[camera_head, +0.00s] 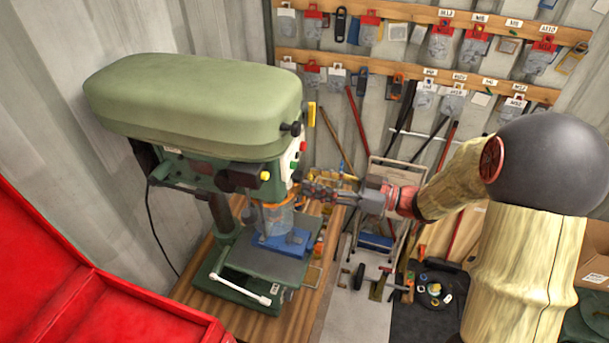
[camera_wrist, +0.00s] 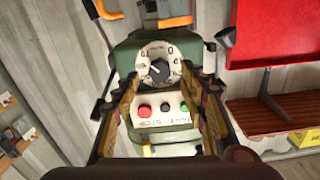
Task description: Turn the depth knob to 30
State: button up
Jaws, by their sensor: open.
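The green drill press (camera_head: 195,100) stands on a wooden bench at the left of the head view. In the wrist view, a round pale dial with dark marks and a dark centre, seemingly the depth knob (camera_wrist: 157,68), sits on the machine above a panel. A 0 shows at its upper right; the other marks and the setting are too small to read surely. I cannot pick out the knob in the head view. My gripper (camera_head: 308,190) is beside the front of the machine. In the wrist view my gripper (camera_wrist: 161,80) is open, its fingers flanking the dial with nothing held.
A red button (camera_wrist: 144,110) and a green button sit on the panel below the dial. An orange-rimmed clear guard (camera_head: 276,220) and a blue vise (camera_head: 284,242) are under the drill head. A red cabinet (camera_head: 60,270) is at the lower left.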

aim_at(302, 177)
jog(key=shift+p+x, duration=0.35)
jog(key=shift+x, duration=1.35)
jog(key=shift+c, duration=0.6)
grip_shut()
